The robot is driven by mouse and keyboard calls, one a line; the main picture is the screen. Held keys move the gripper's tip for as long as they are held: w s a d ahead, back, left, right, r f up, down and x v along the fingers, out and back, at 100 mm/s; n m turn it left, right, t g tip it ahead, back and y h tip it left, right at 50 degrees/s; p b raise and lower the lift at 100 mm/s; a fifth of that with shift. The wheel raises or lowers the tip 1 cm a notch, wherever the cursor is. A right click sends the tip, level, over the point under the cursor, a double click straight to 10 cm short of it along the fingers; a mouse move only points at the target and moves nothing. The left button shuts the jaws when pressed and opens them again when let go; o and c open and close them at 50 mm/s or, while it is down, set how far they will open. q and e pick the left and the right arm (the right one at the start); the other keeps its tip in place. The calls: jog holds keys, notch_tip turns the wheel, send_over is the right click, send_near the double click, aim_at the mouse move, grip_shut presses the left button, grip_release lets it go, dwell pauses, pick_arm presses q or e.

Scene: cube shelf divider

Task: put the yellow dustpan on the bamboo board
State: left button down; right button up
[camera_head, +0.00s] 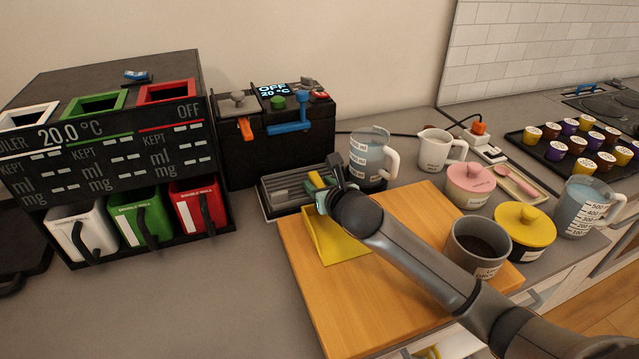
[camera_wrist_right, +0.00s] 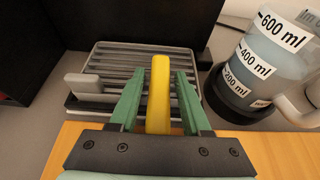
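The yellow dustpan (camera_head: 338,243) is at the back left part of the bamboo board (camera_head: 312,298), its pan looking flat on the wood. Its yellow handle (camera_wrist_right: 159,95) stands between the green fingers of my right gripper (camera_wrist_right: 159,80) in the right wrist view. Gaps show on both sides of the handle, so the fingers are open around it. In the head view my right gripper (camera_head: 322,190) is at the far end of the dustpan, and my right arm hides part of the board. My left gripper is not in view.
A grey drip tray (camera_head: 283,190) lies just behind the board, with a measuring jug (camera_head: 368,160) beside it. A grey cup (camera_head: 478,248) stands at the board's right side, near a yellow-lidded pot (camera_head: 525,225). The counter left of the board is clear.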

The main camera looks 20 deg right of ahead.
jog(key=shift+o, duration=0.7)
jog(key=shift+r, duration=0.2)
notch_tip(320, 180, up, 4)
jog(key=r+p, duration=0.1)
send_over(339, 228)
jog(key=shift+f, duration=0.25)
